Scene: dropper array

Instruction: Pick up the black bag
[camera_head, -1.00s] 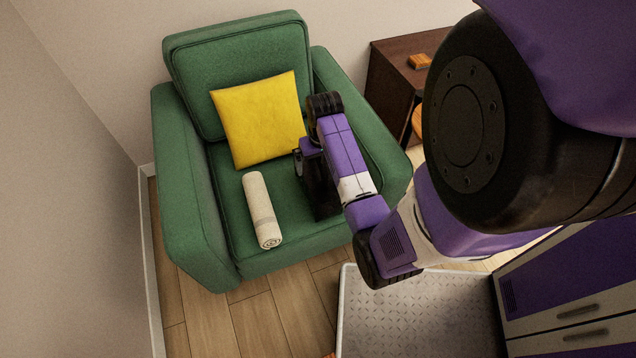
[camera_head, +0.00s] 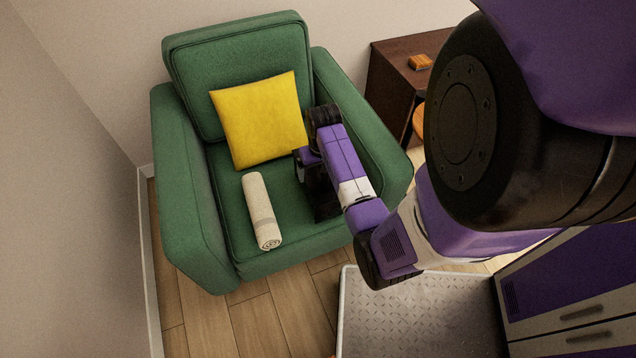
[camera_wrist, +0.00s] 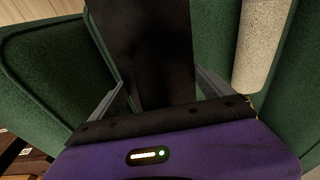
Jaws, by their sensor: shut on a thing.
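The black bag (camera_head: 322,195) is on the seat of the green armchair (camera_head: 188,200), partly hidden behind my arm in the head view. In the wrist view the bag (camera_wrist: 143,50) is a dark upright shape between the fingers. My gripper (camera_wrist: 158,95) is shut on the bag, one finger along each side of it. In the head view my gripper (camera_head: 306,168) is mostly hidden by my wrist. I cannot tell whether the bag's lower end touches the seat.
A rolled cream towel (camera_head: 261,210) lies on the seat left of the bag. A yellow pillow (camera_head: 258,120) leans on the backrest. The chair's right armrest (camera_head: 365,130) is close beside my arm. A dark wooden cabinet (camera_head: 392,85) with a small orange-brown item (camera_head: 420,62) stands behind right.

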